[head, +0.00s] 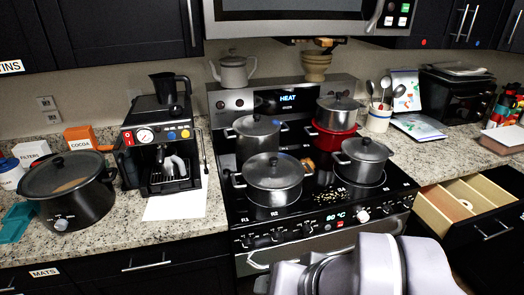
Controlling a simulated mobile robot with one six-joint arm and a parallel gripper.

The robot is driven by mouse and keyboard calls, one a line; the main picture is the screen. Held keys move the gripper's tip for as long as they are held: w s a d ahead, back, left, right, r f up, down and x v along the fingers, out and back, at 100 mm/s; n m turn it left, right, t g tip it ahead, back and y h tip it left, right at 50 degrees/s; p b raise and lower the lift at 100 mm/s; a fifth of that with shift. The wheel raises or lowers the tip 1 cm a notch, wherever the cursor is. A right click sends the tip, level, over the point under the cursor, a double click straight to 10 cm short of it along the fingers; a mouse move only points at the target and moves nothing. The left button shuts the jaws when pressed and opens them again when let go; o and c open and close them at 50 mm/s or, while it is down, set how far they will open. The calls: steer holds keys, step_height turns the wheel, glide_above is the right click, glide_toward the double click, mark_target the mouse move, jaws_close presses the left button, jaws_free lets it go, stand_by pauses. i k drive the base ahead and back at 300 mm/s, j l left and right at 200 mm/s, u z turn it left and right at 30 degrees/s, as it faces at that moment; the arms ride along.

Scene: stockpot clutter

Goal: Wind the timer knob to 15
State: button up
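No knob here carries a label I can read as a timer. A white knob (363,216) sits on the stove's front panel, right of a lit display (334,216) that reads about 80 °C. Two round knobs (230,103) sit at the left of the stove's back panel, beside a display (288,98) reading HEAT. The slow cooker (72,190) at left has a pale knob (61,224) on its front. Number marks around the knobs are too small to read. My pale arm shows at the bottom centre-right, in front of the stove; my gripper's fingers are not visible.
Several lidded pots, including a steel one (272,172), crowd the cooktop (310,205). An espresso machine (160,150) stands left of the stove. An open drawer (465,205) juts out at right. A microwave (300,20) hangs above.

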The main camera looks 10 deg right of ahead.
mark_target(362, 216)
steer(key=z, duration=1.15)
steer(key=i, duration=0.35)
